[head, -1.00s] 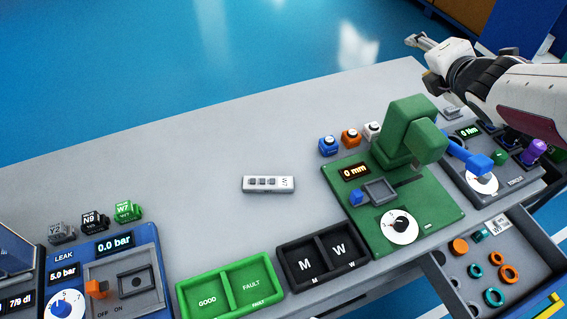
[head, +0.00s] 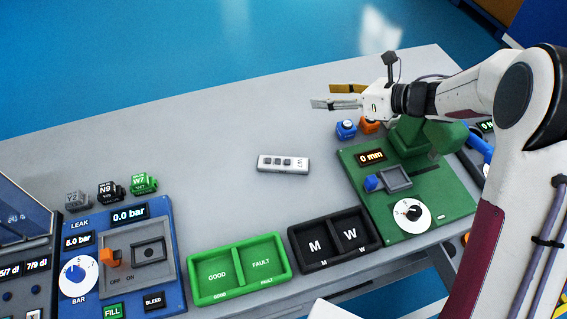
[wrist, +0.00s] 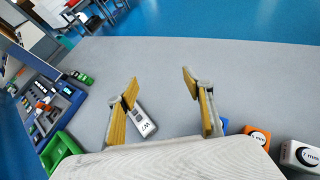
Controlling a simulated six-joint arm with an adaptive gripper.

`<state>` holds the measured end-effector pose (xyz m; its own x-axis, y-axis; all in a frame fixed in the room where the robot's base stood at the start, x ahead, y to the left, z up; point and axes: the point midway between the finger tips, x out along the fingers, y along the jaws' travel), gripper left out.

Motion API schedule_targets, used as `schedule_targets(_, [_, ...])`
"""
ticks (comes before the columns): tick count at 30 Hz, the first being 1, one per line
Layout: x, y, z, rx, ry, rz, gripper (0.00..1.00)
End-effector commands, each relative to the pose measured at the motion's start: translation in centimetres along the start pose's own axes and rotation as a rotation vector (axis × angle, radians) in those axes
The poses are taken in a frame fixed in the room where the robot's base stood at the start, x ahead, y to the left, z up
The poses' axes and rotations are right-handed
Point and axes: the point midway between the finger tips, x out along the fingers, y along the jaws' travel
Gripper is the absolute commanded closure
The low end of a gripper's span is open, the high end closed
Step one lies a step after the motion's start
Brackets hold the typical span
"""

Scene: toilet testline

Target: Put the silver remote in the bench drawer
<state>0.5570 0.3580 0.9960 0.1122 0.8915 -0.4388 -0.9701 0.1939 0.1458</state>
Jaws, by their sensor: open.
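The silver remote (head: 283,164) lies flat on the grey bench, left of the green test station. It also shows in the wrist view (wrist: 141,119), just beyond and partly behind my left finger. My gripper (head: 335,96) is open and empty, above the bench, to the right of and farther back than the remote. In the wrist view its two fingers (wrist: 165,100) stand wide apart. The bench drawer is mostly hidden behind my arm in the head view; only a small part of its edge (head: 446,259) may show at the lower right.
A green tray (head: 239,241) and a black tray (head: 374,241) stand along the bench front. The green station (head: 446,196) is to the right of the remote. A blue leak station (head: 172,291) is at left. Small blocks (head: 346,130) stand behind the green station. The bench behind the remote is clear.

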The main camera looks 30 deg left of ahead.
Motion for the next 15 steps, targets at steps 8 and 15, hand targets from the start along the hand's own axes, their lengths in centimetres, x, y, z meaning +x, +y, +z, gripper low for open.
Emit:
schedule_targets(8, [3.4, 5.4, -5.5, -0.245, 0.008, 0.301, 0.49])
schedule_targets(15, [4.0, 8.3, -8.3, -0.355, -0.017, 0.454, 0.49])
